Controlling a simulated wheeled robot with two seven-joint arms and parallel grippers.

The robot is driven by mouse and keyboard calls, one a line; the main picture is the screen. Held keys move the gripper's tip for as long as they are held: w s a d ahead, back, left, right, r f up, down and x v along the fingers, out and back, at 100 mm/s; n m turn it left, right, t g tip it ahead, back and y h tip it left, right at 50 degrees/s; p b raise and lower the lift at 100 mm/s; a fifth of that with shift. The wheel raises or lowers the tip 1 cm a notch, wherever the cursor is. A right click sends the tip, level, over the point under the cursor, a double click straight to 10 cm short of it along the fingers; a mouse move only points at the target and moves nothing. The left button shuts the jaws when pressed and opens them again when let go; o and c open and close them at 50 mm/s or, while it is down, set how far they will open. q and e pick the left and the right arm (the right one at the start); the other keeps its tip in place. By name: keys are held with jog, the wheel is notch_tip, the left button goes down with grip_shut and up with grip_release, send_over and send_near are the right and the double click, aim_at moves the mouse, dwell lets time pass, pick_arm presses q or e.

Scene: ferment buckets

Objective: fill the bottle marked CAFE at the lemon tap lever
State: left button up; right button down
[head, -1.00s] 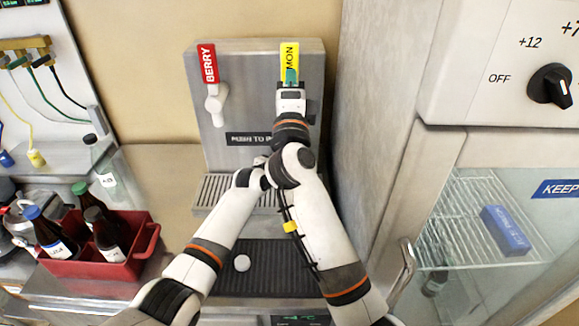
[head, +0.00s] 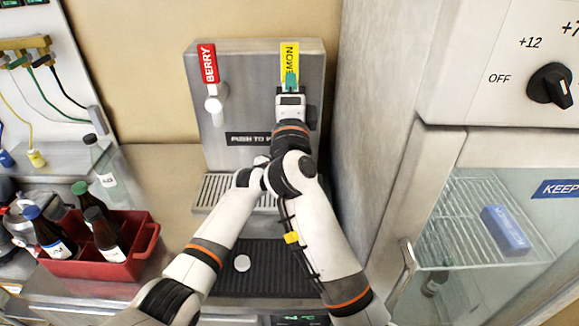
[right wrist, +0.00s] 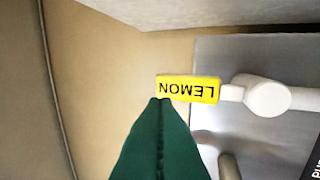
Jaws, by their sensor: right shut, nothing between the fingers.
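The yellow lemon lever (head: 289,58) stands upright on the right side of the steel tap panel (head: 255,115). Its LEMON label reads upside down in the right wrist view (right wrist: 188,89). The lemon spout is also hidden in the head view. I cannot make out a bottle marked CAFE; the visible bottle labels are too small to read.
The red BERRY lever (head: 207,63) is left of the lemon one. A red crate (head: 100,268) holds several dark bottles; a clear bottle (head: 104,165) stands behind it. A drip grate (head: 212,192) lies under the taps. The fridge wall (head: 372,130) is close on the right.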

pick_arm(q)
jog(key=shift+r, duration=0.15)
pick_arm(e)
notch_tip(320, 180, down, 3)
jog(key=s, duration=0.2)
send_near(289, 63)
jog(key=shift+w+r, duration=0.7)
jog(key=shift+w, duration=0.25)
jog(key=shift+w+r, duration=0.65)
jog(key=shift+w, duration=0.35)
jog(key=shift+w, duration=0.1)
dwell(0.4)
jog(key=shift+w, duration=1.85)
pick_arm(q)
jog(key=shift+s+r, duration=0.1)
pick_arm(e)
jog(key=shift+w+r, duration=0.15)
jog(key=shift+w, duration=0.25)
